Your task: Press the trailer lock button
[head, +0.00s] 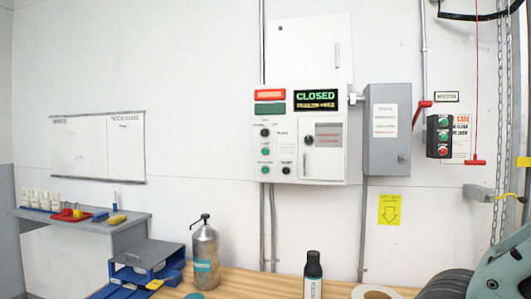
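A white control panel (333,165) hangs on the wall at the centre of the head view. On its left half are a black control (265,133), an upper green button (265,152), a lower green button (265,170) and a small black control (287,170). Their labels are too small to read, so I cannot tell which is the trailer lock button. A lit red lamp (270,94) sits above a darker green one (270,109). A display (316,100) reads CLOSED. My gripper is not in view.
A grey switch box (388,155) with a red lever (420,110) and a black three-button station (439,136) are to the right. A wooden bench (240,284) below carries a metal spray bottle (205,258), a dark bottle (313,275) and a tape roll (375,292). The wall before the panel looks unobstructed.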

